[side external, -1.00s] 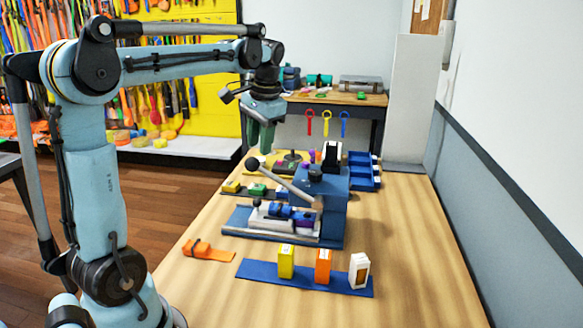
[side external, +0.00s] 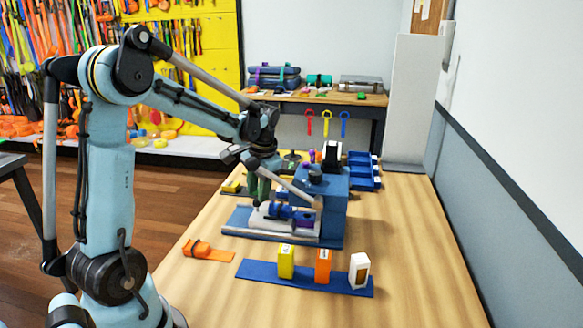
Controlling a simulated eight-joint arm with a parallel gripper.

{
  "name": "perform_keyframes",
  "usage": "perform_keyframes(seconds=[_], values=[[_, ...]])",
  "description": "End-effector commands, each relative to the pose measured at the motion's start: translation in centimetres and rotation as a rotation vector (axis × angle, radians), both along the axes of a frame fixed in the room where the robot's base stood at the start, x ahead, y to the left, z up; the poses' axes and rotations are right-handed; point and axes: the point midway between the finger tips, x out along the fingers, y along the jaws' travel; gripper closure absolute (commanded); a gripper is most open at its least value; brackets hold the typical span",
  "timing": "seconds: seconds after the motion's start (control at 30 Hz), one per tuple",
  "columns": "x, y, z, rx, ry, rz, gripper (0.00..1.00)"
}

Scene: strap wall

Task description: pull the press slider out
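The blue press (side external: 333,207) stands on the table on a blue base. Its pale grey slider (side external: 270,228) lies at the press's left front and carries blue parts (side external: 292,213) with a purple piece. The press's grey lever (side external: 297,191) slants above the slider; its black ball end is hidden behind my gripper. My gripper (side external: 260,198) points down with green fingers at the left end of the slider, close to its small upright knob. I cannot tell whether the fingers touch the knob or how far apart they are.
A blue strip (side external: 258,271) in front bears yellow (side external: 286,262), orange (side external: 322,266) and white (side external: 359,270) blocks. An orange strap piece (side external: 207,251) lies at the left edge. Blue trays (side external: 364,177) stand behind. The table's right side is clear.

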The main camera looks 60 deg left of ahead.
Motion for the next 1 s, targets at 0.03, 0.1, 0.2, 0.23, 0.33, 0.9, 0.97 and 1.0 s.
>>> perform_keyframes(seconds=[0.03,0.1,0.2,0.23,0.33,0.9,0.97,1.0], values=[[0.0,0.2,-0.7,0.000,0.000,0.001,0.64],[-0.1,0.3,-1.5,0.000,0.000,0.001,0.64],[-0.1,0.5,-2.3,0.000,0.000,0.000,0.64],[-0.1,0.5,-2.5,0.000,0.000,0.000,0.64],[-0.1,0.6,-2.9,0.000,0.000,0.000,0.64],[-0.1,0.6,-2.9,0.000,0.000,0.000,1.00],[-0.1,0.6,-2.9,0.000,0.000,0.000,1.00],[-0.1,0.6,-2.9,0.000,0.000,0.000,1.00]])
